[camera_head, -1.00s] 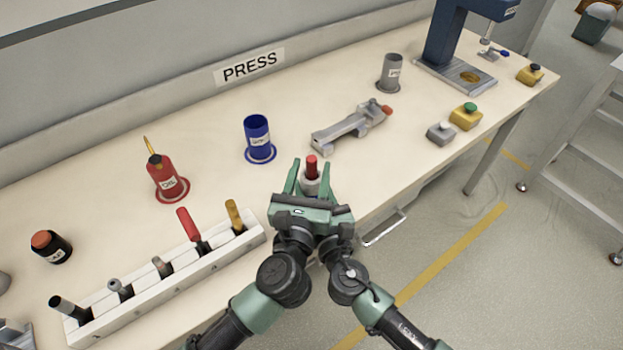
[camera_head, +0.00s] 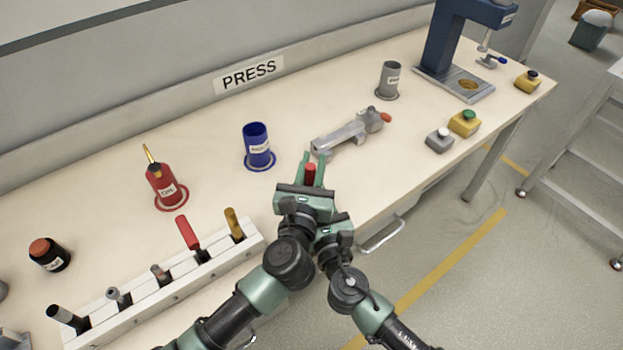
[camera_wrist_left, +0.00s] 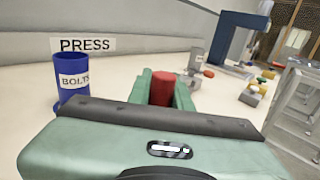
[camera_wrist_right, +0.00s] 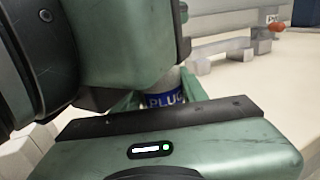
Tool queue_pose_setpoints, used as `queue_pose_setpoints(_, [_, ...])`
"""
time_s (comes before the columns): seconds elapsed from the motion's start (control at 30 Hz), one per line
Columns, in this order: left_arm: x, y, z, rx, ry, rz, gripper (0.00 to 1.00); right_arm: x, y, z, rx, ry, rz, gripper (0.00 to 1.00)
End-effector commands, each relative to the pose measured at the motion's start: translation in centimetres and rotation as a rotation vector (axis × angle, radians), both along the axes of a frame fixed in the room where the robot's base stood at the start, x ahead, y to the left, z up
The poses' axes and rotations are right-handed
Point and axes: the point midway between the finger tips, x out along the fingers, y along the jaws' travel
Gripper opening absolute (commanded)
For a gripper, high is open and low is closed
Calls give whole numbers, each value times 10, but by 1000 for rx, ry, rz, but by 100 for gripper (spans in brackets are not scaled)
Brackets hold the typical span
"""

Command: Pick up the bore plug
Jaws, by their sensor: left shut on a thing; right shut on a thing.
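The bore plug stands upright near the table's front edge, with a red top (camera_head: 310,173) and a pale body carrying a blue PLUG label (camera_wrist_right: 165,100). My left gripper (camera_head: 311,166) is shut on its upper part; the red top shows between the fingers in the left wrist view (camera_wrist_left: 162,88). My right gripper (camera_wrist_right: 162,94) is shut around the labelled body, lower down. In the head view the right fingers and the plug's body are hidden behind my wrists. I cannot tell whether the plug's base touches the table.
A white rack (camera_head: 165,293) with several tools lies left of my grippers. A blue bolts cup (camera_head: 257,146), a red oil can (camera_head: 163,186) and a grey clamp-like tool (camera_head: 346,134) stand behind. Yellow (camera_head: 464,122) and grey (camera_head: 440,139) button boxes are to the right, before the blue press (camera_head: 450,50).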

Motion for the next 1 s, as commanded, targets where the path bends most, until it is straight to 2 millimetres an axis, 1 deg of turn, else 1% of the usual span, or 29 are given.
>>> queue_pose_setpoints(0.07, [0,0,3,-1,-2,0,0,0,0,0,0,1,0,3])
queue_pose_setpoints(0.17, [0,0,14,-4,-3,1,0,0,0,0,0,1,0,3])
queue_pose_setpoints(0.4, [0,0,62,-6,-6,-1,0,0,0,0,0,1,0,3])
queue_pose_setpoints(0.5, [0,0,80,-5,-4,-2,0,0,0,0,0,1,0,3])
queue_pose_setpoints(0.6, [0,0,92,-3,-4,0,0,0,0,0,0,1,0,3])
queue_pose_setpoints(0.77, [0,0,101,0,-2,0,0,0,0,0,0,1,0,3])
queue_pose_setpoints(0.97, [0,0,101,0,-1,0,0,0,0,0,0,1,0,3])
queue_pose_setpoints(1.0, [0,0,101,0,-1,0,0,0,0,0,0,1,0,48])
